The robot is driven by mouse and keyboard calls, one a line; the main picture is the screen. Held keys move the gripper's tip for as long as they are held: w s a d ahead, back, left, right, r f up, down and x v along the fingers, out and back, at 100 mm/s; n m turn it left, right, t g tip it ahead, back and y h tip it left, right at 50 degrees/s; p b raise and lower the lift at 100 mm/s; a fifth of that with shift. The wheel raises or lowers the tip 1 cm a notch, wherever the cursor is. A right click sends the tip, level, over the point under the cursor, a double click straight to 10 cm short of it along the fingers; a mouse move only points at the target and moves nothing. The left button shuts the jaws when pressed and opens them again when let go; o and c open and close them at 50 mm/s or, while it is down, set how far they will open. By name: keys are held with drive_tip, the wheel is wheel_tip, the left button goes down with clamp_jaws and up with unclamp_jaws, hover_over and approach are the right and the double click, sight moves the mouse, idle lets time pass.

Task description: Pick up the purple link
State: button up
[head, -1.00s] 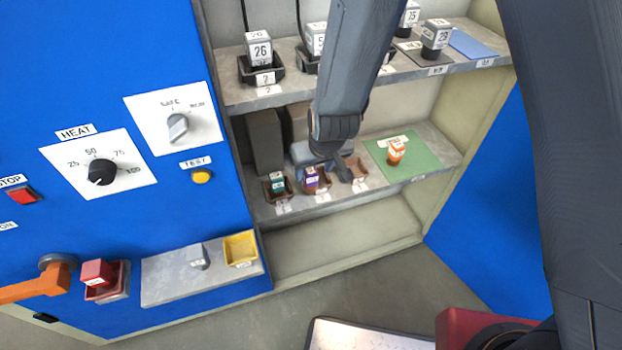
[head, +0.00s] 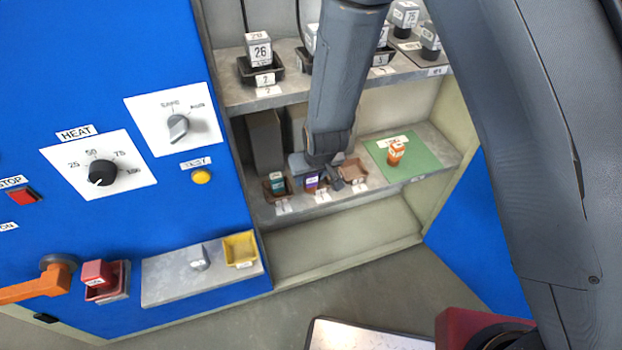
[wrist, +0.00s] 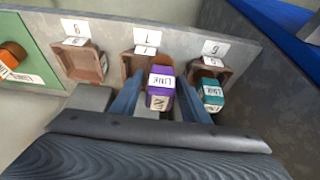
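The purple link (wrist: 161,88) stands in the middle brown holder (wrist: 130,66) of the lower shelf, with a white label on it. In the wrist view my gripper (wrist: 160,76) is open, its two blue fingers on either side of the link. Narrow gaps seem to show between fingers and link. In the head view my gripper (head: 328,172) is low over the shelf and hides much of the purple link (head: 311,184).
A teal link (wrist: 211,94) stands in the holder close beside the right finger. On the other side is an empty brown holder (wrist: 80,62). An orange link (head: 396,153) stands on a green mat (head: 420,150). The upper shelf (head: 300,91) with dark blocks is above.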

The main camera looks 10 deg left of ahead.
drive_tip(key=c, duration=0.9)
clamp_jaws()
drive_tip(key=shift+r, duration=0.2)
drive_tip(key=shift+r, duration=0.2)
drive_tip(key=r, duration=0.4)
drive_tip(key=r+p, duration=0.1)
drive_tip(key=r, duration=0.1)
drive_tip(key=shift+s+d+r, duration=0.15)
drive_tip(key=shift+s+r, duration=0.1)
drive_tip(key=shift+r, duration=0.1)
drive_tip(key=s+d+p, duration=0.3)
drive_tip(key=s+d, duration=0.2)
drive_tip(key=s, duration=0.3)
drive_tip(key=s+d+p, duration=0.3)
drive_tip(key=s+d, duration=0.2)
drive_tip(key=s, duration=0.3)
drive_tip(key=shift+s+f, duration=0.2)
drive_tip(key=shift+s, duration=0.05)
